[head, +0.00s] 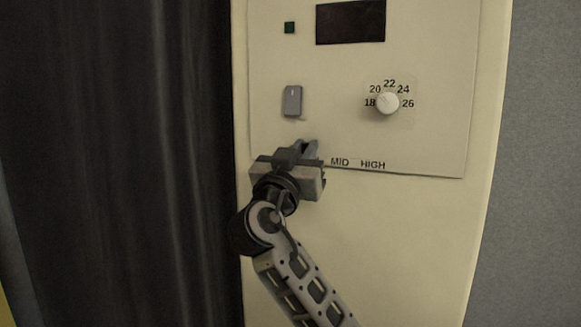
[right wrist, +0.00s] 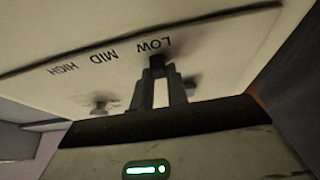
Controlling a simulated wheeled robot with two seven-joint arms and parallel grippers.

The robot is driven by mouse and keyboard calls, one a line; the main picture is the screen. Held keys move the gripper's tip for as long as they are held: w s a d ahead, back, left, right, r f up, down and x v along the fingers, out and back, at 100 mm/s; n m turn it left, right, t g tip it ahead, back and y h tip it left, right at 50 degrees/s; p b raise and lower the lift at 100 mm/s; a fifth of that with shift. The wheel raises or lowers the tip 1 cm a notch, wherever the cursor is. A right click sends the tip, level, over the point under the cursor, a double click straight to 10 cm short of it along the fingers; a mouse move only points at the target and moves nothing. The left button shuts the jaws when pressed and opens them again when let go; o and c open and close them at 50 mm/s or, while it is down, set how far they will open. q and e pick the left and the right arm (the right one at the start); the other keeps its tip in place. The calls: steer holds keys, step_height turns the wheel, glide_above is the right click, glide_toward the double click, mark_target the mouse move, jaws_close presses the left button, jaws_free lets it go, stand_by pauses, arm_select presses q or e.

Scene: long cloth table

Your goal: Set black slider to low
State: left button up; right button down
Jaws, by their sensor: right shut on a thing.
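The black slider (right wrist: 157,61) shows in the right wrist view as a small dark knob between my fingertips, right at the LOW label (right wrist: 153,45). My right gripper (right wrist: 158,75) is shut on it. In the head view my right gripper (head: 308,149) is at the lower left of the control panel (head: 440,130), left of the MID (head: 340,162) and HIGH (head: 373,165) labels. There it hides the slider and the LOW label. My left gripper is not in view.
A white dial (head: 387,103) with numbers from 18 to 26 is on the panel. A grey rocker switch (head: 292,101) is above my gripper. A dark curtain (head: 120,150) hangs at the left.

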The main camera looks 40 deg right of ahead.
steer(key=shift+w+a+f, duration=0.1)
steer(key=shift+w+a, duration=0.05)
steer(key=shift+w, duration=0.05)
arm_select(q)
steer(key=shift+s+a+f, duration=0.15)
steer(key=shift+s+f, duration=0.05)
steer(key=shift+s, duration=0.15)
arm_select(e)
steer(key=c, duration=1.4)
jaws_free()
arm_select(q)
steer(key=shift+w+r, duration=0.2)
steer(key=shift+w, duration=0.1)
arm_select(e)
steer(key=shift+o, duration=0.2)
